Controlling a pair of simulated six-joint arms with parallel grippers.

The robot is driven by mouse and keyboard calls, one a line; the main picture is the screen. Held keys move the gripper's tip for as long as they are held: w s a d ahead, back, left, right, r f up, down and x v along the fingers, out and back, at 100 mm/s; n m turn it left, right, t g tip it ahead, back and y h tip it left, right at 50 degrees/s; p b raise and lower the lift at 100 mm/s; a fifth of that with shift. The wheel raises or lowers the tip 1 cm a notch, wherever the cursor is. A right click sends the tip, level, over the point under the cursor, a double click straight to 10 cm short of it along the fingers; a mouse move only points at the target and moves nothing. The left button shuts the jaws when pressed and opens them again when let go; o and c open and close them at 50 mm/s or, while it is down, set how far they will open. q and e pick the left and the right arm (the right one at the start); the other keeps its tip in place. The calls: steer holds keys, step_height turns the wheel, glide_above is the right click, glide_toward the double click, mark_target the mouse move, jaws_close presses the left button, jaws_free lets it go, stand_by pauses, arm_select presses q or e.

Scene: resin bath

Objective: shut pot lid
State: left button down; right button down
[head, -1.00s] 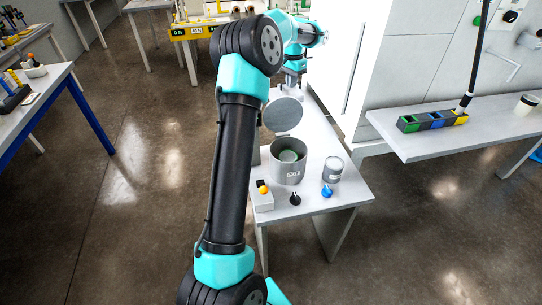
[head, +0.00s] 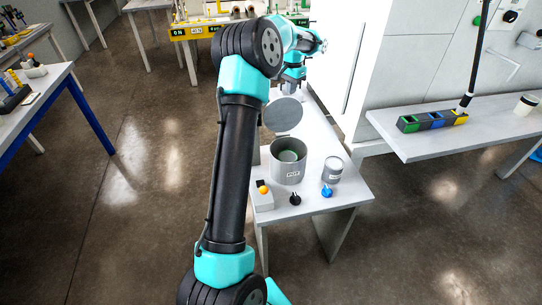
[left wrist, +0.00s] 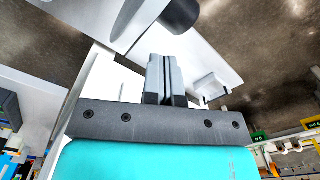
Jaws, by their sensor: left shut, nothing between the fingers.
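The pot (head: 288,174) is a grey cylinder on the narrow light bench, open at the top, with pale green contents inside. Its lid (head: 283,115) is a grey disc standing raised at the pot's far side. My left gripper (head: 291,88) is behind the lid, partly hidden by it. In the left wrist view its two fingers (left wrist: 166,60) are shut together with nothing between them. A dark round knob (left wrist: 180,14), apparently on the lid's back, lies just beyond the fingertips. I cannot tell whether they touch. My right gripper is not in view.
A grey can (head: 332,169) stands right of the pot. A box with an orange button (head: 263,189), a black knob (head: 295,198) and a blue knob (head: 327,191) sit in front. A tall white cabinet (head: 350,60) borders the bench's right side.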

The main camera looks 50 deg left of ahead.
arm_select(q)
steer(key=shift+f, duration=1.65)
steer(key=shift+d, duration=0.15)
steer(key=s+d+r, duration=0.2)
steer(key=s+d, duration=0.3)
steer(key=d, duration=0.5)
steer(key=shift+d, duration=0.35)
stand_by(0.8)
step_height(320, 180, up, 8)
stand_by(1.8)
